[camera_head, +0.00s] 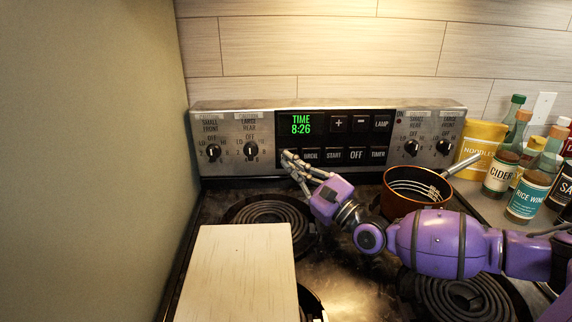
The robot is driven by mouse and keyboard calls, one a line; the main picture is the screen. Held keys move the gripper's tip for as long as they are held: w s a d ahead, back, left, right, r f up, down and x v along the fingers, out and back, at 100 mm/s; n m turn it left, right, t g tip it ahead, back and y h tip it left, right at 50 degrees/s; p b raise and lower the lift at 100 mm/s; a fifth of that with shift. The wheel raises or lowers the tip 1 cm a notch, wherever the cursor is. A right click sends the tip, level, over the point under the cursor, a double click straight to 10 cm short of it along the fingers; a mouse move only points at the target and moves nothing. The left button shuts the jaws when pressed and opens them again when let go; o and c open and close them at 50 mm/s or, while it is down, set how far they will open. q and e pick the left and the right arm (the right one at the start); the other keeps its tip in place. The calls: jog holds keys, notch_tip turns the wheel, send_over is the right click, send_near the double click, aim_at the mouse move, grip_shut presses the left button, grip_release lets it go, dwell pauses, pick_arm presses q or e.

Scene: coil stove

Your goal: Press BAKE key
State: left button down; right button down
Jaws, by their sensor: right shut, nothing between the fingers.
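The stove's control panel (328,112) stands upright at the back of the cooktop. Its green display (301,125) reads TIME 8:26. Below the display is a row of black keys; I can read BROIL (311,155), START (333,155), OFF (356,155) and TIMER (378,154). My right gripper (287,154) is shut and empty, with its fingertips at the left end of this row. The fingers cover the spot left of BROIL, so the BAKE key is hidden. I cannot tell whether the fingertips touch the panel. My left gripper is not in view.
A light board (240,270) lies over the front left of the stove. A copper pot (413,191) stands behind my right forearm. Coil burners (268,214) lie below the hand. Bottles (529,190) and a yellow noodle bag (480,143) crowd the right side. A wall closes off the left.

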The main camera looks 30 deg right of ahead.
jog(key=w, duration=0.1)
jog(key=w+d+b, duration=0.1)
jog(key=shift+w+d, duration=0.2)
jog(key=shift+w, duration=0.2)
dwell(0.3)
dwell(0.5)
